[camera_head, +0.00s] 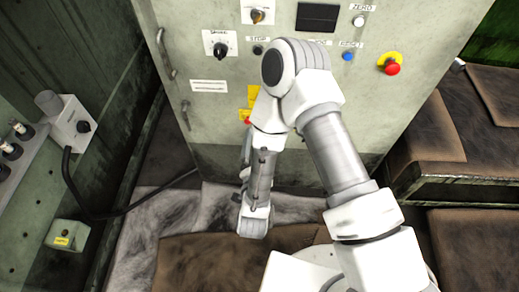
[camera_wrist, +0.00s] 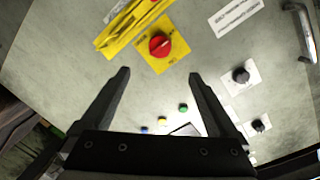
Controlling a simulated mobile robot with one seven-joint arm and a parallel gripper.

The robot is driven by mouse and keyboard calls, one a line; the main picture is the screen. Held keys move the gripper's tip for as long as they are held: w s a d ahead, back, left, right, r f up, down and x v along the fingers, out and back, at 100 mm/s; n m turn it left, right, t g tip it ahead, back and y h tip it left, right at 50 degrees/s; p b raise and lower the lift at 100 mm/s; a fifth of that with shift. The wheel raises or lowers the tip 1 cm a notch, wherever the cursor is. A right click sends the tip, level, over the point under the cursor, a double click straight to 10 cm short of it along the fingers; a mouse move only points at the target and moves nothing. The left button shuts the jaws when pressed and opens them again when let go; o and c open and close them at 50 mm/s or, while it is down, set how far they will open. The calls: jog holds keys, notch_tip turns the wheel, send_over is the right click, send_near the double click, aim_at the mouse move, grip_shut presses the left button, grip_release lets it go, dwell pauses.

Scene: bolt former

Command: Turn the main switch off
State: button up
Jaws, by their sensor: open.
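The main switch (camera_wrist: 160,44) is a red rotary knob on a square yellow plate, near the top middle of the wrist view. In the head view only a sliver of the red knob (camera_head: 248,121) shows beside my arm, below a yellow label (camera_head: 253,95). My gripper (camera_wrist: 160,75) is open and empty. Its two dark fingers point toward the panel, with the knob beyond the tips and roughly centred between them. No contact shows. In the head view my arm mostly hides the gripper. The knob's exact angle is hard to read.
The grey cabinet carries black selector knobs (camera_head: 220,50), a blue button (camera_head: 347,56), a red emergency stop (camera_head: 392,67) and a door handle (camera_head: 165,54). A grey box with a cable (camera_head: 75,124) is at left. Brown padded blocks (camera_head: 480,125) stand at right.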

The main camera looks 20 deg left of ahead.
jog(key=shift+v, duration=1.05)
jog(key=shift+w+r, duration=0.1)
